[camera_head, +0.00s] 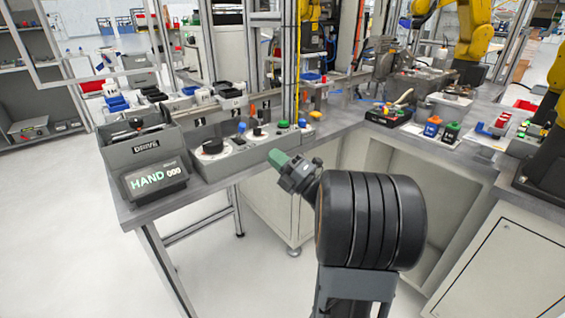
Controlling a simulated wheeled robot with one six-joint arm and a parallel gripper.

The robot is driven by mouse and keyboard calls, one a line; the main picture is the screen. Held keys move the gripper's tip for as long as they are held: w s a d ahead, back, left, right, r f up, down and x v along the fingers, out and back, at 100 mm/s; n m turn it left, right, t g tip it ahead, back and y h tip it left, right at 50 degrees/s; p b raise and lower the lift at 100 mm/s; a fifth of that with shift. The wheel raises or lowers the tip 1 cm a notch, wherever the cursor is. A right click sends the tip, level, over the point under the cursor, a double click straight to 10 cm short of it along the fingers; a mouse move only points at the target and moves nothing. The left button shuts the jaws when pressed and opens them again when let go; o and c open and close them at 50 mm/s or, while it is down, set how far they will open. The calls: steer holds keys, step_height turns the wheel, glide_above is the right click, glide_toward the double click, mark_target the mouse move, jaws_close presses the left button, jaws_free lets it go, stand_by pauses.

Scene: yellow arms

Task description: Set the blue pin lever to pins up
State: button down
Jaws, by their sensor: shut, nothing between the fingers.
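What looks like the blue pin lever, a small blue knob (241,127), stands on the grey control panel (232,163) at the table's front edge, left of centre in the head view. Its exact position or label is too small to read. My gripper (277,157), with green fingertips, is shut and empty. In the picture it is below and right of the blue knob, in front of the panel's face, apart from the knob. My dark arm covers the area to the right.
Yellow arms stand at the right.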

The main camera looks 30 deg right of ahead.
mark_target(244, 130)
steer(key=x, duration=0.9)
steer(key=shift+a, duration=0.1)
steer(key=shift+p, duration=0.3)
